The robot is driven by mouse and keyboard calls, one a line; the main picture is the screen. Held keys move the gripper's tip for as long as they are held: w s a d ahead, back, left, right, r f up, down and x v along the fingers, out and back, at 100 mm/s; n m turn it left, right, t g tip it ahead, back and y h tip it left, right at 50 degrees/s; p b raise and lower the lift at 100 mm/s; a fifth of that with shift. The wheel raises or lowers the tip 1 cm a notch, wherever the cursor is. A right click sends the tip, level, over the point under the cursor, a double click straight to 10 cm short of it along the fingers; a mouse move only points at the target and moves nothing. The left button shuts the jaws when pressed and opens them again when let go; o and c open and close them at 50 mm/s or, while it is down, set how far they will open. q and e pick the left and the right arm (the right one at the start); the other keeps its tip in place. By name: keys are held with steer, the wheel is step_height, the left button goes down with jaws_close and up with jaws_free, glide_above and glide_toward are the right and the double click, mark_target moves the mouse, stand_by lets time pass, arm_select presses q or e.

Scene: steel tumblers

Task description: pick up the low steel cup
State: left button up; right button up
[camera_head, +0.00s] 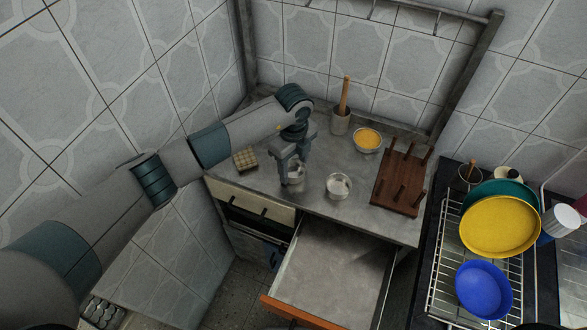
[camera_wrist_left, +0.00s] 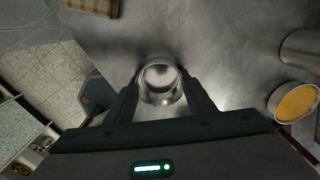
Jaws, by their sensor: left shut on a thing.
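A low steel cup (camera_head: 296,178) is between the fingers of my left gripper (camera_head: 293,172), at the front left of the steel counter. In the left wrist view, the cup (camera_wrist_left: 160,83) shows its round open mouth, with a finger of my gripper (camera_wrist_left: 160,98) against each side. My left gripper is shut on it, pointing down. The cup is at or very near the counter top; I cannot tell whether it touches. A second steel cup (camera_head: 338,187) stands to the right, apart from the gripper. My right gripper is not in view.
An open drawer (camera_head: 330,262) juts out below. Behind stand a steel holder with a wooden handle (camera_head: 341,121) and a yellow-filled bowl (camera_head: 367,139). A wooden pegged rack (camera_head: 400,183) is right, a checkered block (camera_head: 245,160) left. A dish rack (camera_head: 446,262) holds plates.

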mark_target(294, 174)
arm_select(q)
steer(key=shift+r+b, duration=0.45)
steer(key=shift+r, duration=0.1)
step_height(294, 174, up, 2)
steer(key=shift+r+b, duration=0.25)
steer(key=shift+b, duration=0.55)
steer(key=s+d+r+b, duration=0.4)
steer(key=d+r, duration=0.3)
steer(key=d, duration=0.3)
steer(key=shift+s+d+b, duration=0.15)
steer(key=shift+s+b, duration=0.15)
steer(key=shift+s, duration=0.45)
